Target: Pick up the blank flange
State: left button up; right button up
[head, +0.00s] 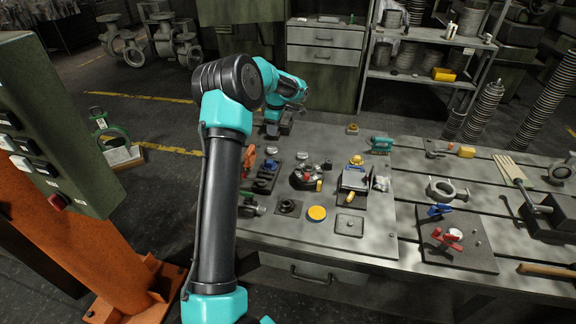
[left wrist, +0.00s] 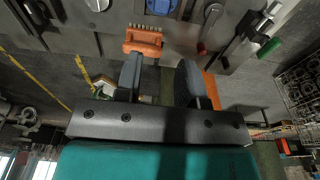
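I cannot tell for sure which part is the blank flange. A flat square plate with a small knob (head: 349,225) and a yellow disc (head: 317,213) lie near the front of the bench's grey top. A dark square plate with a round centre (head: 288,207) lies left of the disc. My left gripper (head: 272,130) is at the bench's far left corner, well behind these parts. In the left wrist view its two fingers (left wrist: 159,62) are apart with nothing between them. My right gripper is not in view.
A dark round stand with small parts (head: 309,180) stands mid-bench. A ring-shaped casting (head: 441,190) and a dark board with clamps (head: 457,243) are to the right. My left arm hides part of the bench's left side.

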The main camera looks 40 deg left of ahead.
pick_arm(q)
jog(key=shift+s, duration=0.1)
send_over(270, 161)
jog(key=f, duration=1.2)
jog(key=shift+w+d, duration=0.25)
jog(key=shift+s+a+f, duration=0.15)
jog(key=shift+f, duration=1.15)
jog(key=shift+s+a+f, duration=0.1)
jog(key=shift+f, duration=1.2)
grip_shut()
